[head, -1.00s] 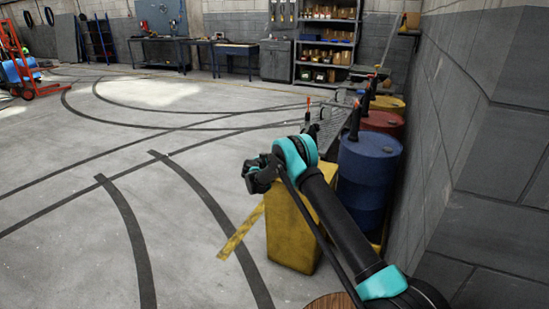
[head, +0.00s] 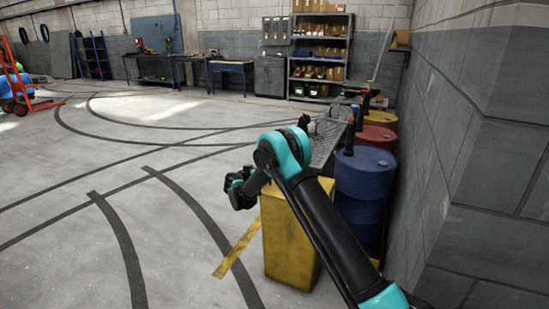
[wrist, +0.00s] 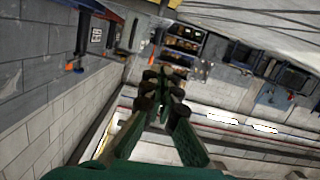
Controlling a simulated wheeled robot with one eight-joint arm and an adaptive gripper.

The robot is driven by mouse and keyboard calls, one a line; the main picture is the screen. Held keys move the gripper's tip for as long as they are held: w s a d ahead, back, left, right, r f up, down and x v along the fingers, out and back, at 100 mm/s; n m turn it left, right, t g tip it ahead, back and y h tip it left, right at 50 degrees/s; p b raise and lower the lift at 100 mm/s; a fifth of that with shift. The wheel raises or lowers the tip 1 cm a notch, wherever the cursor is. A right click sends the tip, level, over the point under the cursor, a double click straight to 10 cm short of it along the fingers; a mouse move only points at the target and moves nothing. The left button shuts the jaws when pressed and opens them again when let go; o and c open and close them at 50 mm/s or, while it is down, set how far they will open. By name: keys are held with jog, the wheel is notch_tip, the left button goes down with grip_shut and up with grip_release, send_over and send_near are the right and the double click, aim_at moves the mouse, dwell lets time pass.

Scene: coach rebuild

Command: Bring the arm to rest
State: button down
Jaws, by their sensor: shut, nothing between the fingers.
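My arm reaches up from the lower right of the head view, black with teal joints, and bends at a raised teal elbow. My gripper (head: 238,191) hangs at its far end, left of the elbow and in front of the upper left of a yellow block. In the wrist view the two dark fingers of my gripper (wrist: 166,84) come together at the tips, with nothing held between them.
The yellow block (head: 289,243) stands on the floor behind my arm. A blue drum (head: 364,188), a red drum (head: 377,137) and a yellow drum line the grey wall (head: 483,150) at right. The floor (head: 60,225) at left is open. Shelving (head: 319,72) and workbenches stand far back.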

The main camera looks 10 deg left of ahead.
jog(key=w+d+r+t+y, duration=0.1)
jog(key=d+r+t+y, duration=0.25)
jog(key=r, duration=0.85)
jog(key=s+d+r+n+g+y, duration=0.1)
jog(key=s+d+r+n+y, duration=0.3)
jog(key=r, duration=0.3)
jog(key=s+d+r+n+y, duration=0.2)
jog(key=s+d+r+y, duration=0.2)
jog(key=s+r, duration=0.15)
jog(key=s+d+f+m+g+h, duration=0.1)
jog(key=s+d+f+g, duration=0.3)
jog(key=s, duration=1.1)
jog(key=s+d+f+m+g+h, duration=0.1)
jog(key=s+d+f+g+h, duration=0.2)
jog(key=s+d+f, duration=0.8)
jog(key=s+d+f+m+g+h, duration=0.1)
jog(key=s+d+f+g, duration=0.5)
jog(key=s+d, duration=0.6)
jog(key=s+f+h, duration=0.1)
jog(key=s, duration=0.6)
jog(key=shift+s+d+f, duration=0.2)
jog(key=shift+s, duration=0.05)
jog(key=shift+h, duration=0.25)
